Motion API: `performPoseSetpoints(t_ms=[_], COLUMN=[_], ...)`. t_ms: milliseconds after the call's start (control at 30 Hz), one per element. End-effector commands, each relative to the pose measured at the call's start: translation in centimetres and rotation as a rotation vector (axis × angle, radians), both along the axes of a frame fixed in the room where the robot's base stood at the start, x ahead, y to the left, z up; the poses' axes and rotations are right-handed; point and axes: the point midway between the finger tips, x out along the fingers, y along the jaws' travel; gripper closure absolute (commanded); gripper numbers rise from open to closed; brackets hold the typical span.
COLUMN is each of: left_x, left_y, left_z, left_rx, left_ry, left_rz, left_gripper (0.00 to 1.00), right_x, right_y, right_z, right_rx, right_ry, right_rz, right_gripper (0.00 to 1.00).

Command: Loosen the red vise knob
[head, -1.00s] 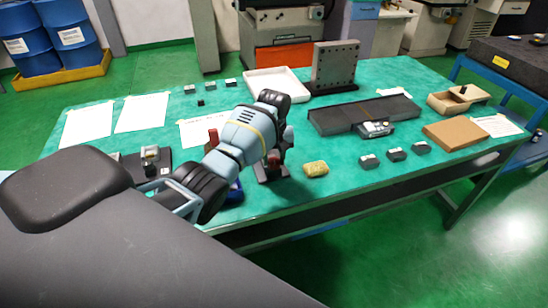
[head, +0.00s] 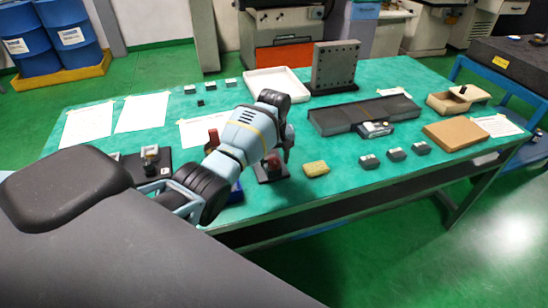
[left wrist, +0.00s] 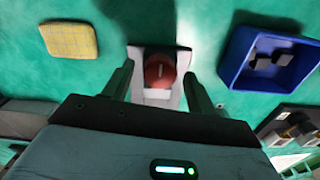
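The red vise knob (left wrist: 160,70) shows in the left wrist view as a round red part with a pale mark on its face. It sits on a light grey vise body (left wrist: 158,97). My left gripper (left wrist: 160,84) points down at it, with one finger on each side and a gap between each finger and the knob. The gripper is open and holds nothing. In the head view the vise stands near the table's front edge, partly hidden by my left forearm and hand; some red (head: 272,159) shows there. My right gripper is not in view.
A yellow sponge (head: 316,168) lies beside the vise, and a blue bin (left wrist: 235,66) stands on its other side. Several small grey blocks (head: 396,155) and a brown board (head: 456,134) lie to the right. A white tray (head: 262,87) is behind. Green mat (head: 340,200) is bare near the front edge.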

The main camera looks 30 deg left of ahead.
Motion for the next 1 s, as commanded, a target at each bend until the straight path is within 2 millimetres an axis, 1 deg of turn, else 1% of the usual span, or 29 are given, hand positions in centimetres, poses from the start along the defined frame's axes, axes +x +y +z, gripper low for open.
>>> performPoseSetpoints(t_ms=[267, 367, 467, 600, 733, 833, 1000], left_x=[0.0, 0.0, 0.1, 0.1, 0.1, 0.0, 0.0], left_y=[0.0, 0.0, 0.0, 0.0, 0.0, 0.0, 0.0], left_z=[0.1, 0.6, 1.9, 4.3, 6.2, 7.2, 7.8], left_rx=[0.000, 0.000, 0.001, 0.000, 0.000, 0.001, 0.001], left_ry=[0.000, 0.000, -0.002, -0.004, -0.004, -0.002, 0.001], left_rz=[-0.001, -0.001, -0.001, -0.001, -0.001, 0.000, 0.000], left_gripper=[0.42, 0.42, 0.42, 0.42, 0.42, 0.42, 0.42], right_x=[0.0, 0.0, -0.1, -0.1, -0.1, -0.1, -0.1], right_y=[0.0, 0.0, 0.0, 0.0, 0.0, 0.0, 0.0], right_z=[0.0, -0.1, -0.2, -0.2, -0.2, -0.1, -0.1], right_rx=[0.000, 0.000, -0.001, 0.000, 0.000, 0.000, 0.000], right_ry=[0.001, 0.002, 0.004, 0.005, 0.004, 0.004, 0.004], right_rz=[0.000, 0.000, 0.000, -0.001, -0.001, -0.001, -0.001], right_gripper=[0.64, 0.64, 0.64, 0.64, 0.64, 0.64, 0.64])
